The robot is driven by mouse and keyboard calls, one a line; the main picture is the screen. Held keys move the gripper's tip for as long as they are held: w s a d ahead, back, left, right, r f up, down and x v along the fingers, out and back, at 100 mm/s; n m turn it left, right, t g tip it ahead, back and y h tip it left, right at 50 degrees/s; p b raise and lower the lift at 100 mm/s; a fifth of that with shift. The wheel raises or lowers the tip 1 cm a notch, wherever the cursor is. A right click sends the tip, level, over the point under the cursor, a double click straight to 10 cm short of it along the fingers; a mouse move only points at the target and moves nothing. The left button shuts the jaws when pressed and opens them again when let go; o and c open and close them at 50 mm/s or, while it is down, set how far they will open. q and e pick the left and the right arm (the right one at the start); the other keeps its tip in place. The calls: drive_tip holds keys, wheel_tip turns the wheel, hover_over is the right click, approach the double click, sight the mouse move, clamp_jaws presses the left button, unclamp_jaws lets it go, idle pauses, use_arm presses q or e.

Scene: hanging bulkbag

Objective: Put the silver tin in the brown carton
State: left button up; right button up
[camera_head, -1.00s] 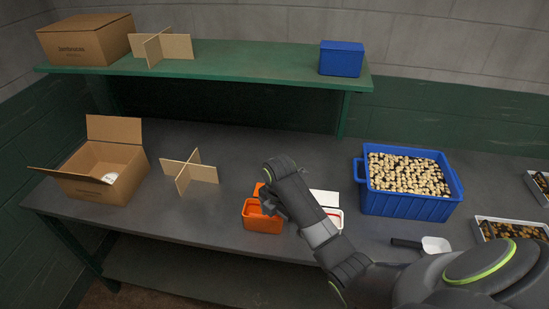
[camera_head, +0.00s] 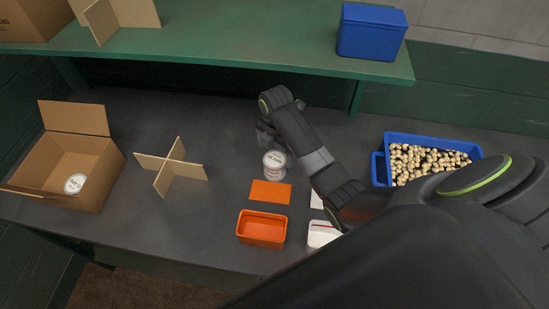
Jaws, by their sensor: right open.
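A small silver-white tin (camera_head: 275,166) with a printed label stands upright on the grey table. My right gripper (camera_head: 267,138) is open right by the tin, at its far side in the picture; I cannot tell whether they touch. My left gripper is not in view.
An orange box (camera_head: 261,229), a flat orange piece (camera_head: 270,192) and a white-and-red container (camera_head: 322,234) lie in front of the tin. A cardboard divider (camera_head: 171,167) stands between the carton and the tin. A green shelf (camera_head: 230,50) overhangs the back. A blue crate (camera_head: 433,140) is right.

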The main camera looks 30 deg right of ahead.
sight(275, 159)
drive_tip(key=shift+s+f, duration=0.1)
drive_tip(key=shift+f, duration=0.35)
drive_tip(key=shift+s+a+f+p, duration=0.1)
drive_tip(key=shift+a+f+p, duration=0.05)
drive_tip(key=shift+f+p, duration=0.9)
drive_tip(key=shift+f, duration=1.75)
drive_tip(key=c, duration=1.2)
